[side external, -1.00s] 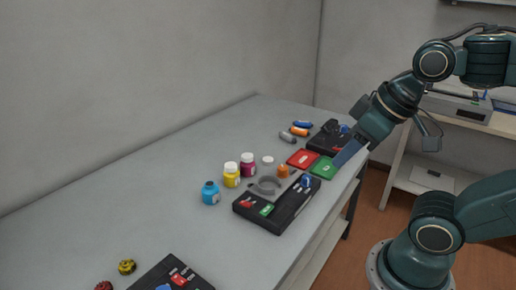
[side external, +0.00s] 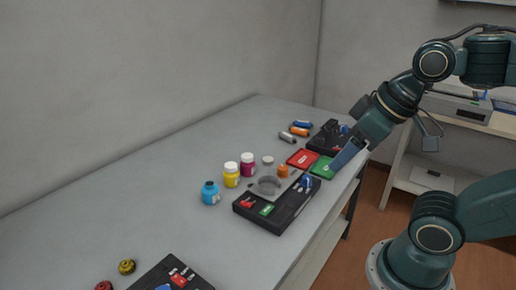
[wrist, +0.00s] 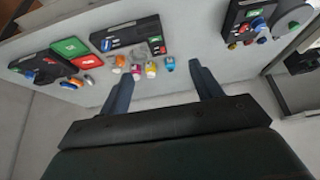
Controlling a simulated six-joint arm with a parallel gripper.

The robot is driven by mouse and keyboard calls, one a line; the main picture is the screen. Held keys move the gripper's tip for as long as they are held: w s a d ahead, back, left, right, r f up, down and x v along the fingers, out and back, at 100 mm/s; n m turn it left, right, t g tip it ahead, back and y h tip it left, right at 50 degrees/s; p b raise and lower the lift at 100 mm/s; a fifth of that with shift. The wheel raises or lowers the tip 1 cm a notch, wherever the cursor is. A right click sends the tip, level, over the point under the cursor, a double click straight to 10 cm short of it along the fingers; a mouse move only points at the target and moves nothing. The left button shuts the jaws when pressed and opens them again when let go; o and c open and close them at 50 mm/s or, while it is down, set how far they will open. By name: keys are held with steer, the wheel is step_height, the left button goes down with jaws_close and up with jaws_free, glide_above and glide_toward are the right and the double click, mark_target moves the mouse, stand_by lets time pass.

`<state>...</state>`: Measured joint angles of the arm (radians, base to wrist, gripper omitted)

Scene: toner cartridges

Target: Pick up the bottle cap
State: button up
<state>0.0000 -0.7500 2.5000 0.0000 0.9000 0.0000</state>
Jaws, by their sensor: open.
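A small round whitish thing (side external: 268,160), which looks like a loose bottle cap, sits on the grey table near the magenta bottle (side external: 248,165). A yellow bottle (side external: 232,174) and a blue bottle (side external: 210,193) stand in the same row. An orange piece (side external: 283,171) is just right of the cap. My gripper (side external: 345,157) is right of these, above the table's right edge by the green square. In the wrist view my gripper (wrist: 163,74) has its fingers wide apart with nothing between them. The bottles show beyond the fingertips; I cannot pick out the cap clearly there.
A black tray (side external: 282,218) with a grey ring holder lies in front of the bottles. Red (side external: 302,159) and green (side external: 324,168) squares and another black tray (side external: 328,138) lie near my gripper. Several small cylinders lie behind. The table's left side is largely clear.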

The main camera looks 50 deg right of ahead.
steer(key=w+d+r+m+g, duration=0.1)
steer(key=w+d+r+m, duration=0.25)
steer(key=w, duration=0.75)
steer(key=m+g, duration=0.5)
steer(key=m, duration=0.3)
glide_above(267, 159)
step_height(267, 159, down, 19)
steer(key=shift+w+d+r, duration=0.1)
steer(key=shift+d, duration=0.05)
steer(key=shift+f, duration=4.3)
